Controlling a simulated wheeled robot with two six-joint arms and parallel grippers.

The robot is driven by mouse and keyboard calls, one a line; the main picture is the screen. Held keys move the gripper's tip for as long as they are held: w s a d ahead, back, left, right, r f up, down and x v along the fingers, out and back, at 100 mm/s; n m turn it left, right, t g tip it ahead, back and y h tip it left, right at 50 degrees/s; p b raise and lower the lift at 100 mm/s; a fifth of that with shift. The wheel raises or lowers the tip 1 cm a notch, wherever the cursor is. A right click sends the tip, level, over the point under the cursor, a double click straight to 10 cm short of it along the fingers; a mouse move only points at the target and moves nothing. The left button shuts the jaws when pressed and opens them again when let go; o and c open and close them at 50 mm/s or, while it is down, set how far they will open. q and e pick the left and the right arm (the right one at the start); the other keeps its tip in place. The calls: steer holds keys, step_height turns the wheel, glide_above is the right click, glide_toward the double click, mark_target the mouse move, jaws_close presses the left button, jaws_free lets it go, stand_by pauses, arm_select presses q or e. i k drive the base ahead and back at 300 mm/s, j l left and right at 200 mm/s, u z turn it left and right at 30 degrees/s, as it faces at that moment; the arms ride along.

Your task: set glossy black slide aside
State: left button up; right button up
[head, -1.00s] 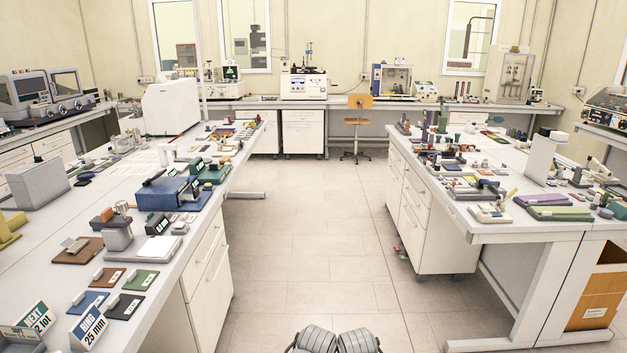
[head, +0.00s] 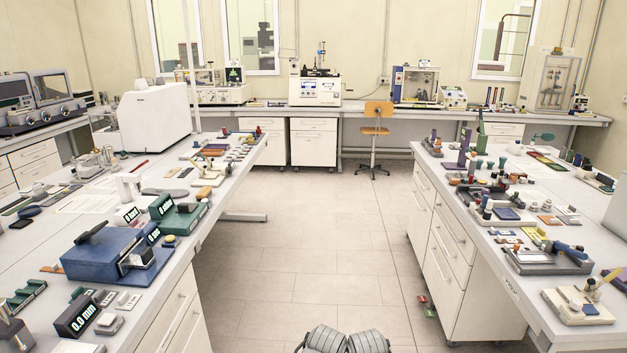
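I cannot pick out a glossy black slide with certainty in the head view. A small flat black item (head: 20,225) lies on the left bench (head: 60,252), too small to identify. A dark grey flat, sole-like shape (head: 166,192) lies farther along the same bench. Neither of my grippers is in view; only rounded grey parts of my own body show at the bottom centre.
A blue device (head: 105,255) and a green one (head: 180,218) stand near the left bench's aisle edge. The right bench (head: 487,243) carries several small instruments. The tiled aisle (head: 300,250) between them is clear up to an orange chair (head: 375,130).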

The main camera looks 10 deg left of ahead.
mark_target(183, 208)
steer(key=i+u, duration=0.2)
steer(key=i, duration=0.4)
steer(key=i+l+u, duration=0.25)
steer(key=i, duration=0.3)
steer(key=i+u, duration=0.65)
steer(key=u, duration=0.3)
steer(key=i+l+u, duration=0.25)
steer(key=u, duration=0.2)
